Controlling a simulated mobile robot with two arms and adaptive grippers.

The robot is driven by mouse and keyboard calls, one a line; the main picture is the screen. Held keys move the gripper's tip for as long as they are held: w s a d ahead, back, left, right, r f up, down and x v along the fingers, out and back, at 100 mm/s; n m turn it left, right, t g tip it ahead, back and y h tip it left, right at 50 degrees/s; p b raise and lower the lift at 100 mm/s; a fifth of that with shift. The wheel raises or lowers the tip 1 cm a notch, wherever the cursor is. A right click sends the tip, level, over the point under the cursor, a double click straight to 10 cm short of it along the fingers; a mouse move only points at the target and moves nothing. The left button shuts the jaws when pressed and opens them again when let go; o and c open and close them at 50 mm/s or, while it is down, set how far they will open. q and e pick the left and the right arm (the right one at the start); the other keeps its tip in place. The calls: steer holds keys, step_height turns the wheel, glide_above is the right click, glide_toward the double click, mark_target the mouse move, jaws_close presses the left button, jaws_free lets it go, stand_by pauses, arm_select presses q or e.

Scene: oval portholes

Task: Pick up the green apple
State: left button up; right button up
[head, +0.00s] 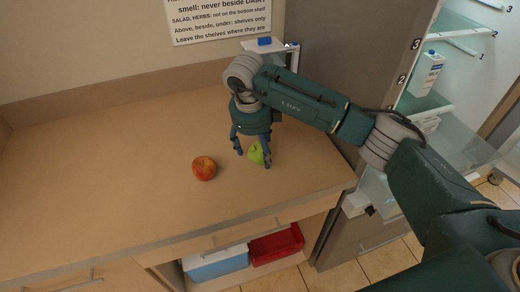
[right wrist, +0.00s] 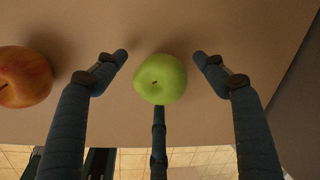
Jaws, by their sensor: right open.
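The green apple (head: 256,153) rests on the wooden counter (head: 110,170) near its right end. My right gripper (head: 252,156) points down over it, with its fingers spread around the apple. In the right wrist view the green apple (right wrist: 160,79) sits between the open fingertips (right wrist: 161,75), with a gap on the left and right sides. A third finger shows below the apple, and I cannot tell whether it touches. My left gripper is not in view.
A red apple (head: 204,168) lies on the counter just left of the gripper; it also shows in the right wrist view (right wrist: 22,77). An open fridge (head: 450,60) stands to the right. Blue (head: 216,264) and red (head: 277,245) bins sit below. The counter's left side is clear.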

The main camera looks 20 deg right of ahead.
steer(key=shift+f, duration=0.1)
steer(key=c, duration=1.3)
steer(key=shift+w+a, duration=0.1)
steer(key=shift+c, duration=0.2)
